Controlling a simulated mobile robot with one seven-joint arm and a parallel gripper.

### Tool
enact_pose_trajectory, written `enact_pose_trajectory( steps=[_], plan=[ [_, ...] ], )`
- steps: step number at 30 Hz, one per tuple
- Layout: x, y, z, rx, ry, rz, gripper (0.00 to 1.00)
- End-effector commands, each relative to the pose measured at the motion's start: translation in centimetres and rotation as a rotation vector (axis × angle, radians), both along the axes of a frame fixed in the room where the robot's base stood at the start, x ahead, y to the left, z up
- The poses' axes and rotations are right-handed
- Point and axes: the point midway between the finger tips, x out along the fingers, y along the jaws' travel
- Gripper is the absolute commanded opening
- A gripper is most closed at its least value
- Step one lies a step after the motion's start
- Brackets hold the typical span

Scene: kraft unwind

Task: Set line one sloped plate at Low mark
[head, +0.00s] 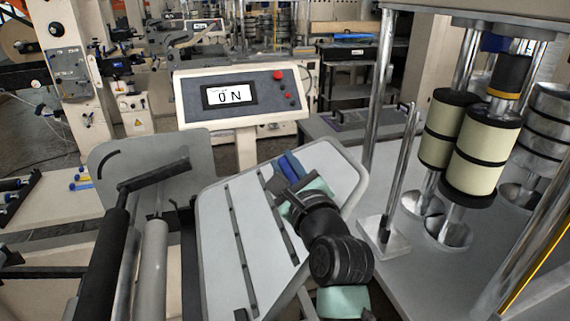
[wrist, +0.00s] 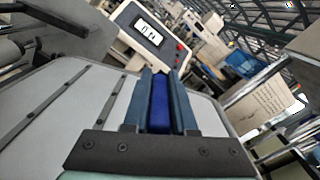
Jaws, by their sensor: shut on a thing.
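The sloped plate (head: 235,205) is a broad light-grey panel with rounded corners and dark slotted strips, tilted in the middle of the head view. It also fills much of the wrist view (wrist: 60,105). My gripper (head: 287,167) is over the plate's upper right part. In the wrist view its two dark blue-grey fingers (wrist: 162,100) are shut on a bright blue grip (wrist: 160,108) between them. How the blue grip joins the plate is hidden by the fingers. No Low mark can be made out in either view.
Dark and grey rollers (head: 103,260) are at left, beside a grey side plate (head: 150,160). At right are a metal post (head: 400,175) and cream-and-black rolls (head: 480,155).

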Motion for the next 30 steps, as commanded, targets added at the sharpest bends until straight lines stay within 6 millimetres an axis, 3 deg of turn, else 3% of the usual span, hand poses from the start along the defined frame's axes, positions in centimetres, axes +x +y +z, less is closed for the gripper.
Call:
enact_pose_trajectory(
  steps=[8, 15, 24, 25, 30],
  plan=[
    [0.0, -0.1, -0.2, 0.005, 0.004, 0.0, 0.0],
    [0.6, -1.9, -2.4, 0.106, 0.038, 0.0, 0.0],
    [0.7, -2.1, -2.5, 0.115, 0.039, 0.0, 0.0],
    [0.7, -2.0, -2.5, 0.115, 0.039, 0.0, 0.29],
    [0.7, -2.0, -2.4, 0.114, 0.038, 0.0, 0.55]
  ],
)
